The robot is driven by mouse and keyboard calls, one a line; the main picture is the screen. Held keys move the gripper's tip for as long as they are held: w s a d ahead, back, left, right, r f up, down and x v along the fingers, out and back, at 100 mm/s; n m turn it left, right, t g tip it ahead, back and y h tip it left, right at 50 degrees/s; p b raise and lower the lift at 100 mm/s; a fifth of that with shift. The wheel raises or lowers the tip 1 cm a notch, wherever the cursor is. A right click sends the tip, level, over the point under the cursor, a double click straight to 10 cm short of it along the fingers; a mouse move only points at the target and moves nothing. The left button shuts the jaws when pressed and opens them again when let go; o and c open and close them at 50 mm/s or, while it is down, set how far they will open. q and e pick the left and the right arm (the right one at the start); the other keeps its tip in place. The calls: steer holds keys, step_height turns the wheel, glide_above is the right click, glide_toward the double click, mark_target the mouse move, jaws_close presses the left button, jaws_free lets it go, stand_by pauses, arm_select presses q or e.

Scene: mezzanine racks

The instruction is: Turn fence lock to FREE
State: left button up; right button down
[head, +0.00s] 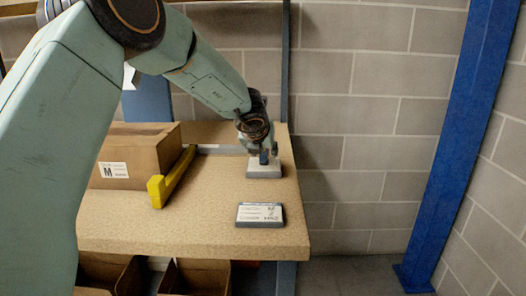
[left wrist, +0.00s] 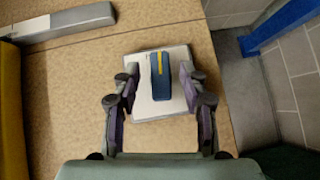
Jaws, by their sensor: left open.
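The fence lock is a blue knob with a yellow stripe (left wrist: 160,77) on a pale square base (left wrist: 146,107), near the right edge of the wooden bench. In the left wrist view the stripe runs nearly straight up the picture. My left gripper (left wrist: 158,88) is open, with a finger on each side of the knob and gaps between. In the head view the left gripper (head: 263,151) points down over the base (head: 265,172) and partly hides the knob. The yellow fence (head: 171,178) lies to the left on the bench. My right gripper is not in view.
A labelled plate (head: 260,214) lies nearer on the bench; its text is too small to read. A cardboard box (head: 150,150) stands left of the fence. A grey rail (left wrist: 66,22) runs behind. A blue post (head: 450,150) stands at the right.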

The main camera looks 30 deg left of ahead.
arm_select(q)
steer(key=shift+c, duration=0.4)
jaws_close()
steer(key=shift+d, duration=0.1)
steer(key=shift+d+n+g+y, duration=0.1)
steer(key=shift+n+g+y, duration=0.3)
steer(key=shift+n+y, duration=0.45)
steer(key=shift+n, duration=0.25)
steer(key=shift+o, duration=0.4)
jaws_free()
